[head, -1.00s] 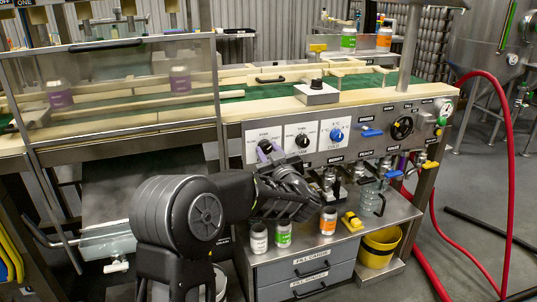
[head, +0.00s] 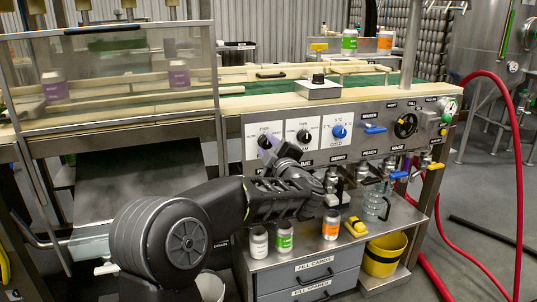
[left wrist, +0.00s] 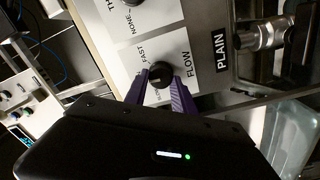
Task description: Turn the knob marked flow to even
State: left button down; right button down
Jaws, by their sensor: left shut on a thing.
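The flow knob (left wrist: 160,75) is a round black knob on a white plate marked FLOW, with FAST readable beside it in the left wrist view. In the head view the knob (head: 264,141) is the leftmost of three on the steel panel. My left gripper (left wrist: 161,86) has its purple fingers on either side of the knob and is shut on it. In the head view the gripper (head: 268,155) reaches up to the panel from below. The fingers hide part of the plate, and I cannot tell where the knob points. My right gripper is not in view.
A second black knob (head: 304,136) and a blue knob (head: 339,131) are close to the right. Taps with coloured handles and a glass jug (head: 374,203) stand farther right. Several small cans stand on the cabinet (head: 305,259) below my forearm. A glass guard (head: 120,80) is at the left.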

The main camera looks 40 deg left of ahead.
pick_arm(q)
jog(key=shift+f+n+b, duration=0.1)
jog(key=shift+n+b, duration=0.2)
jog(key=shift+n, duration=0.2)
jog(key=c, duration=1)
grip_release()
jog(key=shift+c, duration=0.2)
jog(key=p+v, duration=0.1)
jog(key=v, duration=0.6)
jog(key=shift+s+d, duration=0.25)
jog(key=shift+d, duration=0.05)
